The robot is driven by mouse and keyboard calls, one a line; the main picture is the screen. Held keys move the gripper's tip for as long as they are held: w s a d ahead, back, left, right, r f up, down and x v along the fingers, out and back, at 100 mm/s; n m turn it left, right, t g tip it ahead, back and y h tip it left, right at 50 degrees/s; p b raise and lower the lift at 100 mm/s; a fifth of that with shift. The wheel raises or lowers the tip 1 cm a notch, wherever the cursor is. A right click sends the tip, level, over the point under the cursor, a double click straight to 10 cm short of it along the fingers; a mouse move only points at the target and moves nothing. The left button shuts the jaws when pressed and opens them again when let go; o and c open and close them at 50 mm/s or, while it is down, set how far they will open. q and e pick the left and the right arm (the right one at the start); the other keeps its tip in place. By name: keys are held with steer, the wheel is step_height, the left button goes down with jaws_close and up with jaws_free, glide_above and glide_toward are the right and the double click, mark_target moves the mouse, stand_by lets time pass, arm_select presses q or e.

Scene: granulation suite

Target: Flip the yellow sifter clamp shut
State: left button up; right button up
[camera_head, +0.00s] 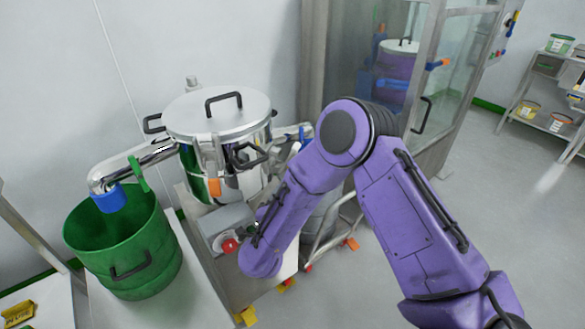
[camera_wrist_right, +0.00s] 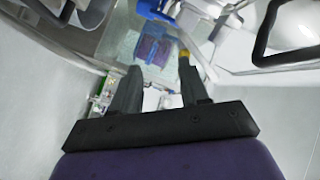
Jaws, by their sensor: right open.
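The steel sifter (camera_head: 222,112) with its handled lid stands against the wall in the head view. My purple right arm crosses in front of its right side, and my right gripper is hidden there. In the right wrist view my right gripper (camera_wrist_right: 157,82) is open, with nothing visible held between its two dark fingers. A small yellow piece (camera_wrist_right: 184,54) shows right at the tip of the right-hand finger; I cannot tell whether they touch. It may be the yellow clamp, whose position I cannot make out. No yellow clamp is clear in the head view. My left gripper is out of view.
A green bin (camera_head: 125,245) stands at the lower left under the blue-ended outlet pipe (camera_head: 110,198). An orange-tipped latch (camera_head: 214,187) hangs on the sifter's front. A glazed cabinet (camera_head: 400,75) is behind on the right. A blue part (camera_wrist_right: 153,10) lies ahead of the fingers.

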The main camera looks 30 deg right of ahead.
steer(key=w+d+r+m, duration=0.1)
steer(key=w+d, duration=0.1)
steer(key=d, duration=0.1)
steer(key=w+d+r+m+h, duration=0.1)
steer(key=w+d, duration=0.1)
steer(key=d, duration=0.1)
steer(key=w+d+r+m+g+h+p, duration=0.1)
steer(key=w+d+r, duration=0.1)
steer(key=w+d, duration=0.1)
steer(key=shift+m, duration=0.3)
jaws_close()
